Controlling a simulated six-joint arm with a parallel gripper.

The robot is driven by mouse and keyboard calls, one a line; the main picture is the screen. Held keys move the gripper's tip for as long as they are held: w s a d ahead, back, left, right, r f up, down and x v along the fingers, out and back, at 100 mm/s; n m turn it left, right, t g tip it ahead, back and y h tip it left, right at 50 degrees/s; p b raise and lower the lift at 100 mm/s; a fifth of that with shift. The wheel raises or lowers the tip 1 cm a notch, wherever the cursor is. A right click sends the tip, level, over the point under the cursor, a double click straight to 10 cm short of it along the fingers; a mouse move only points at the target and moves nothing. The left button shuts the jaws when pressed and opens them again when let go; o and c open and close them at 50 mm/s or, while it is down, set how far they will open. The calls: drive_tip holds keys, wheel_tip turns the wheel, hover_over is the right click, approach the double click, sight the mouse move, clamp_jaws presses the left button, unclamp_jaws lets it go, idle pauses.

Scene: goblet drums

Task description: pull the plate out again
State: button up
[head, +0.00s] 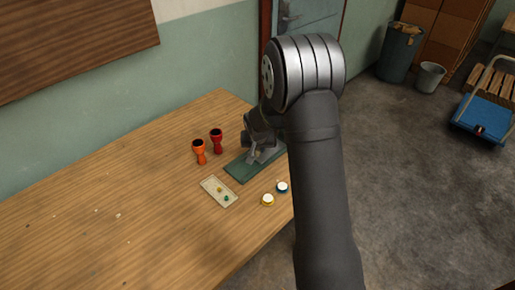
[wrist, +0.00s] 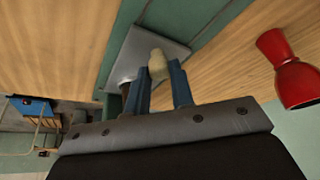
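A grey plate (wrist: 128,58) with a pale beige knob (wrist: 157,64) lies over a green base (wrist: 218,38) in the wrist view. My gripper (wrist: 159,78) has its two blue fingers on either side of the knob, and the knob fills the gap between the fingertips. In the head view my gripper (head: 258,150) is low over the green base (head: 240,171), and grey parts there are partly hidden by my arm. How far the plate sits in or out of the base cannot be told.
An orange goblet drum (head: 199,152) and a red one (head: 216,142) stand left of the base. A pale tray (head: 210,187) holds small yellow and green pieces. Yellow (head: 267,200) and blue (head: 282,187) round white-topped items stand in front. The table's left is mostly clear.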

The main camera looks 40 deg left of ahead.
clamp_jaws()
drive_tip(key=s, duration=1)
drive_tip(key=o, duration=0.7)
unclamp_jaws()
drive_tip(key=shift+s, duration=0.1)
drive_tip(key=shift+o, duration=0.3)
drive_tip(key=shift+r, duration=0.3)
drive_tip(key=v, duration=1.6)
drive_tip(key=shift+d+r, duration=0.2)
drive_tip(key=shift+r, duration=0.15)
drive_tip(key=shift+r, duration=0.1)
